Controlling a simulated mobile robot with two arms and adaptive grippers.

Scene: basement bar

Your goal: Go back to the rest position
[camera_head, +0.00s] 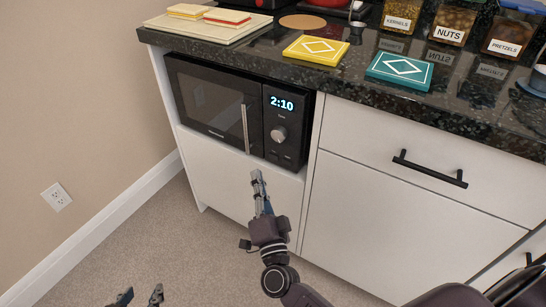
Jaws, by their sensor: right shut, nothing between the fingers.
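My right gripper (257,177) is shut and empty. It points up the picture, with its fingertips just below the microwave's lower edge in the view. Its arm comes in from the lower right. I cannot tell how far the fingertips are from the cabinet front. My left gripper (140,295) shows only by its two fingertips at the bottom edge, left of the middle. They are spread apart with only carpet visible between them. The rest of the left gripper is out of the picture.
A black microwave (210,103), door shut and display at 2:10, sits in the cabinet niche. The dark countertop (340,85) carries a yellow tile (316,50), a teal tile (400,70), a board with sandwiches and several labelled jars. A drawer handle (430,168) sticks out at right. Carpet at left is clear.

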